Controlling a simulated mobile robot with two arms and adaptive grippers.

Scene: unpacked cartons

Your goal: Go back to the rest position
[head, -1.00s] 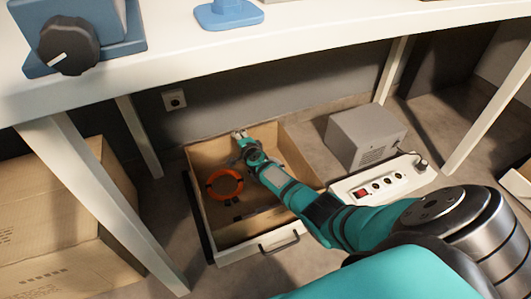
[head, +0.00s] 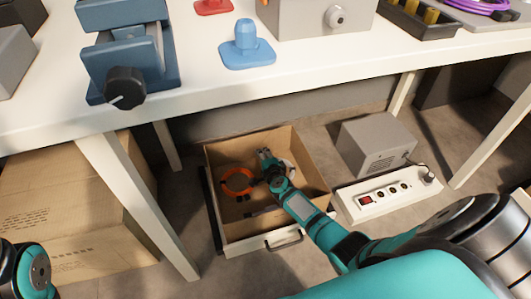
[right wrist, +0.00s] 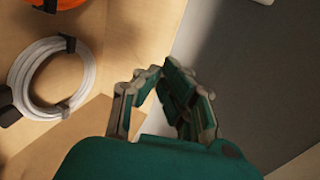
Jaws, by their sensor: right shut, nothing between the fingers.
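My right gripper (head: 264,155) reaches under the table, over or inside an open cardboard-coloured drawer box (head: 222,154). In the right wrist view its fingertips (right wrist: 160,76) are together and nothing is between them. An orange cable coil (head: 238,182) lies in the box, left of the gripper. A white cable coil (right wrist: 52,78) lies at the left of the right wrist view, apart from the fingers. In the head view it is partly hidden behind the gripper. A part of my left arm shows at the lower left corner; its gripper is out of view.
The white table (head: 210,85) spans above the box, with a table leg (head: 140,200) to its left. A grey metal box (head: 372,142) and a white power strip (head: 384,193) stand to its right. A cardboard carton (head: 60,190) stands at left. Blue devices sit on the table.

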